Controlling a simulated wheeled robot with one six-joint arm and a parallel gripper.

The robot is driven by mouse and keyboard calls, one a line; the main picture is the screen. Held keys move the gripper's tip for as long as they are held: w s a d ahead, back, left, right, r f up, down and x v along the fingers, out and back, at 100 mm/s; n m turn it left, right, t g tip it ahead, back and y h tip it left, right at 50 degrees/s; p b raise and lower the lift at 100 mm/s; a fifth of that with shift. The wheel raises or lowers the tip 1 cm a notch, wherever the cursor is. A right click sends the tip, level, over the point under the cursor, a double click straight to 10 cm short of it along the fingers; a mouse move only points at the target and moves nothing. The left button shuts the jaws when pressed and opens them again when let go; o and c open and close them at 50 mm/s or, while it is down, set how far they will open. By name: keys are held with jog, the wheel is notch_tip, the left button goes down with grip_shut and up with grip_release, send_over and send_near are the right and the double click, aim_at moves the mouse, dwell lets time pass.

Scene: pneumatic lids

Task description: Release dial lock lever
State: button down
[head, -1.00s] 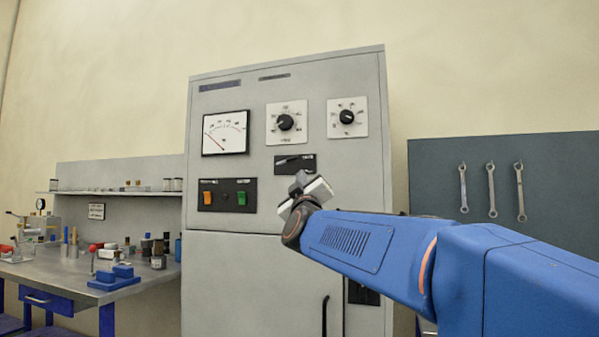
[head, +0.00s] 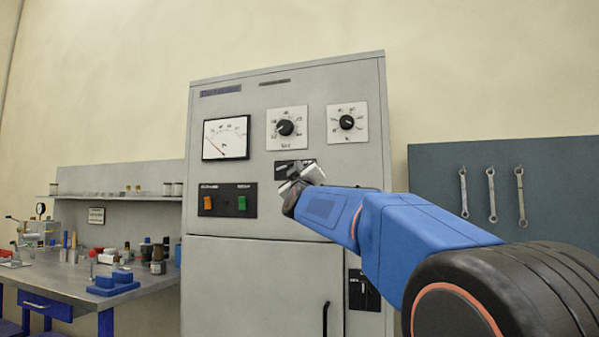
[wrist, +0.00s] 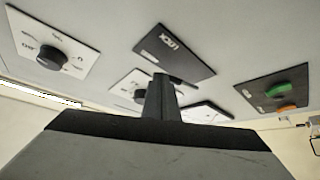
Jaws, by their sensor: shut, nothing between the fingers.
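The dial lock plate (head: 283,167), a small black panel, sits on the grey cabinet below the left dial (head: 286,128). My gripper (head: 303,169) is in front of its right part and hides much of the plate and its lever. In the wrist view the plate (wrist: 172,50) shows the word LOCK, with my shut, empty fingers (wrist: 160,80) close to its lower edge. The lever is not clearly visible, and I cannot tell whether the fingers touch it. The left dial also shows behind the fingers in the wrist view (wrist: 125,88).
A second dial (head: 347,122) and a needle meter (head: 226,138) are on the cabinet front. A switch panel (head: 225,213) with orange and green switches is at lower left. Another black lever panel (head: 364,291) is lower right. A cluttered bench (head: 60,275) stands left; wrenches (head: 491,195) hang right.

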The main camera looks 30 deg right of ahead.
jog(key=shift+w+d+r, duration=0.1)
dwell(0.3)
notch_tip(320, 180, up, 2)
jog(key=shift+w+r, duration=0.1)
jog(key=shift+r, duration=0.05)
dwell(0.3)
